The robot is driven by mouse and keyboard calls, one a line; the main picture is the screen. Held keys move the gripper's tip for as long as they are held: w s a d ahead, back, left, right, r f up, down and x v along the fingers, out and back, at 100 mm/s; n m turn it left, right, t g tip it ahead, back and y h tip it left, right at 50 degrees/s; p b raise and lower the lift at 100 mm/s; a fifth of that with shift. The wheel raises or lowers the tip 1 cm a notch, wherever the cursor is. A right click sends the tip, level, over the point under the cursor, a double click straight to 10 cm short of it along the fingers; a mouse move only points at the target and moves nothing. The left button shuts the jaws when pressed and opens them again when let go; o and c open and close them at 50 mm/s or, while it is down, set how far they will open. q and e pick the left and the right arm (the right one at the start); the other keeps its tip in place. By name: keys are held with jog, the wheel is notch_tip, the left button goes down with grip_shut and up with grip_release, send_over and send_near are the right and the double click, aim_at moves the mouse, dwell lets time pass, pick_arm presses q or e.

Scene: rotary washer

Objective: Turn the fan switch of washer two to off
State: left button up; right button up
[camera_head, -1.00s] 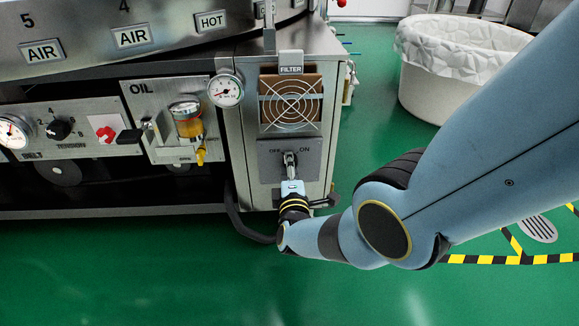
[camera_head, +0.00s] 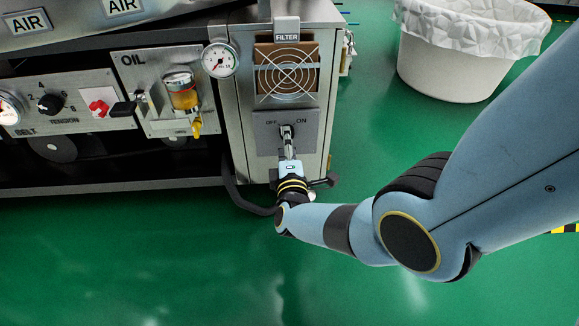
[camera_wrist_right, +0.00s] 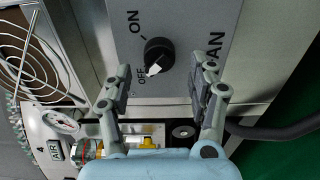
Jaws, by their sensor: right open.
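The fan switch is a black round knob (camera_wrist_right: 159,54) with a white pointer on a grey panel (camera_wrist_right: 178,18) marked ON, OFF and FAN. In the wrist view the pointer is turned toward the OFF label. My right gripper (camera_wrist_right: 161,80) is open, its two fingers apart on either side of the knob's near side, with nothing between them. In the head view my right gripper (camera_head: 288,146) is in front of the switch panel (camera_head: 265,133) and hides most of the knob. My left gripper is not in view.
Above the panel is a filter grille (camera_head: 287,72) with a gauge (camera_head: 220,60) beside it. An oil unit (camera_head: 182,90) and a belt tension panel (camera_head: 70,105) stand left. A lined white bin (camera_head: 445,68) is behind on the green floor. A black hose (camera_head: 240,200) runs low.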

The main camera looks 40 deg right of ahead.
jog(key=v, duration=0.9)
jog(key=shift+a, duration=0.2)
jog(key=shift+s, duration=0.15)
